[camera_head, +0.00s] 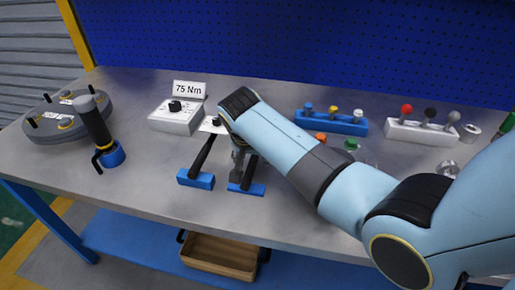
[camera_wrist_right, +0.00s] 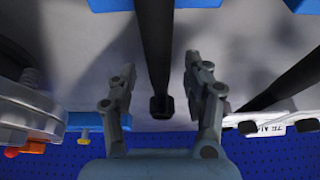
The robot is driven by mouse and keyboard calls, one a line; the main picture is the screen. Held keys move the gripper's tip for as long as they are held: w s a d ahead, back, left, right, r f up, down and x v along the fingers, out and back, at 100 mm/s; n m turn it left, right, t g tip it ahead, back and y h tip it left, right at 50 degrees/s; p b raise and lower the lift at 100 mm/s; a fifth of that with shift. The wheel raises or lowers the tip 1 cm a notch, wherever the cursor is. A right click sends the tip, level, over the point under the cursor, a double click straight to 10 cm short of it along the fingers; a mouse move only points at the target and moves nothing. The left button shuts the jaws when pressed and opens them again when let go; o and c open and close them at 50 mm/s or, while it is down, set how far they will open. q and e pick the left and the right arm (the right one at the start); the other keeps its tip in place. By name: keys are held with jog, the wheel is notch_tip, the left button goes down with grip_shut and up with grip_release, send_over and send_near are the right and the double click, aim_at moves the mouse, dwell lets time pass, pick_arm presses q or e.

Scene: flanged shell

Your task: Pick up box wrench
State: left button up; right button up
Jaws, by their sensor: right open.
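Two long black-handled tools lean on blue rests on the bench. I cannot tell which is the box wrench. The right-hand one (camera_head: 249,170) is partly hidden by my right gripper (camera_head: 238,163) and sits on a blue rest (camera_head: 246,190). In the right wrist view, my open right gripper (camera_wrist_right: 158,66) has a finger on each side of a black bar (camera_wrist_right: 154,35), with visible gaps. The other black tool (camera_head: 202,155) leans on a blue rest (camera_head: 196,180) to the left. My left gripper is not in view.
A grey box with a "75 Nm" sign (camera_head: 190,90) stands behind. A round flanged shell (camera_head: 68,120) and a black-handled tool in a blue base (camera_head: 112,155) are at left. Blue (camera_head: 330,122) and white (camera_head: 420,132) racks stand to the right. The bench's front middle is clear.

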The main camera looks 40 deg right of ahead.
aim_at(253, 157)
grip_shut()
jog(key=shift+r, duration=0.15)
notch_tip(253, 157, up, 4)
jog(key=shift+r, duration=0.15)
jog(key=s+d+r, duration=0.2)
jog(key=s, duration=0.1)
jog(key=s+d+r, duration=0.2)
jog(key=s+d, duration=0.1)
jog(key=s+d+r, duration=0.2)
jog(key=d, duration=0.1)
jog(key=shift+s+r, duration=0.25)
jog(key=shift+s, duration=0.15)
jog(key=c, duration=0.6)
grip_release()
jog(key=shift+a, duration=0.1)
grip_shut()
